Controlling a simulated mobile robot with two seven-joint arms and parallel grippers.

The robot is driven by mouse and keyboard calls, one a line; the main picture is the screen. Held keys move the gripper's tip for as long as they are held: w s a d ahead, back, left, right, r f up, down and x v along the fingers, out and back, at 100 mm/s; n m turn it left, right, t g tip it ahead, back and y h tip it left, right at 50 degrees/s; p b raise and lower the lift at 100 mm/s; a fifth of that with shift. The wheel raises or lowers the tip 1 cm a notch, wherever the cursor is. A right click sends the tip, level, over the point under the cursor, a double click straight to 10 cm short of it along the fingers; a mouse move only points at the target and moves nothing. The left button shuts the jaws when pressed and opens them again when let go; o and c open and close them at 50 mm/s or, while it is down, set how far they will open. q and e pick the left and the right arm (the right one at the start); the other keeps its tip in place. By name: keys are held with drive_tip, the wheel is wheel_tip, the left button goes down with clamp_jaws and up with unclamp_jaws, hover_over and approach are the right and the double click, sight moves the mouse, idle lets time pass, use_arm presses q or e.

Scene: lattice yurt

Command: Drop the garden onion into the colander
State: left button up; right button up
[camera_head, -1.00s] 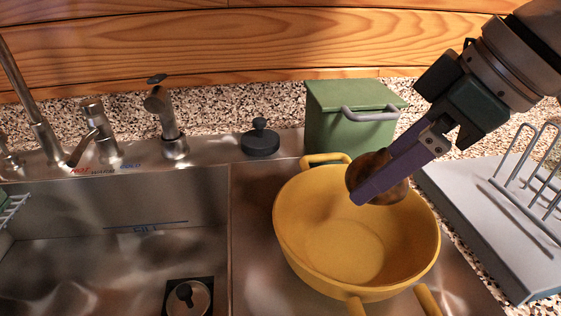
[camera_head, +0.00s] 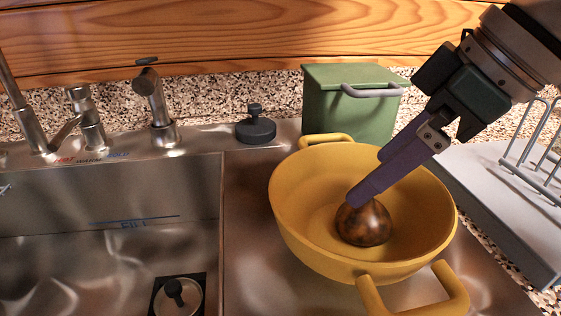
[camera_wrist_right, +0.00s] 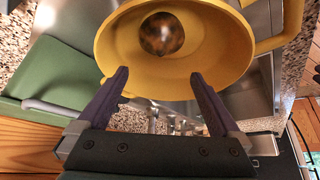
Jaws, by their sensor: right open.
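The garden onion (camera_head: 363,222), round and mottled brown, is inside the yellow colander (camera_head: 300,225), on its floor as far as I can tell. The colander stands on the steel surface right of the sink basin. My right gripper (camera_head: 358,198) reaches in over the colander's right rim, its fingers just above the onion in the head view. In the right wrist view the gripper (camera_wrist_right: 157,88) is open and empty. There the onion (camera_wrist_right: 161,34) lies beyond the fingertips, apart from them, inside the colander (camera_wrist_right: 215,50). My left gripper is not in view.
A green lidded box (camera_head: 350,105) stands behind the colander. A grey dish rack (camera_head: 500,190) is to its right. The sink basin (camera_head: 90,240) with taps (camera_head: 155,105) is to the left, and a dark stopper (camera_head: 256,127) sits on the ledge.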

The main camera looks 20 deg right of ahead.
drive_tip(key=shift+r, duration=0.1)
drive_tip(key=p+v, duration=0.1)
drive_tip(key=v, duration=0.8)
drive_tip(key=shift+s+r, duration=0.2)
drive_tip(key=shift+r, duration=0.15)
drive_tip(key=shift+t, duration=0.3)
drive_tip(key=s+a+f+p, duration=0.1)
drive_tip(key=a+p, duration=0.1)
drive_tip(key=s+a+f+p, duration=0.1)
drive_tip(key=a+f+p, duration=0.1)
drive_tip(key=a, duration=0.1)
drive_tip(key=s+a+f+p, duration=0.1)
drive_tip(key=a+f+p, duration=0.1)
drive_tip(key=p, duration=0.1)
drive_tip(key=shift+a, duration=0.3)
drive_tip(key=s+d+f+m+g+h+p, duration=0.1)
drive_tip(key=s+f+m+g+h+p, duration=0.25)
drive_tip(key=s, duration=0.55)
wheel_tip(320, 180, up, 39)
drive_tip(key=t+p, duration=0.1)
drive_tip(key=p, duration=3.7)
drive_tip(key=shift+w+d+m, duration=0.3)
drive_tip(key=shift+w+m, duration=0.1)
drive_tip(key=shift+m, duration=0.05)
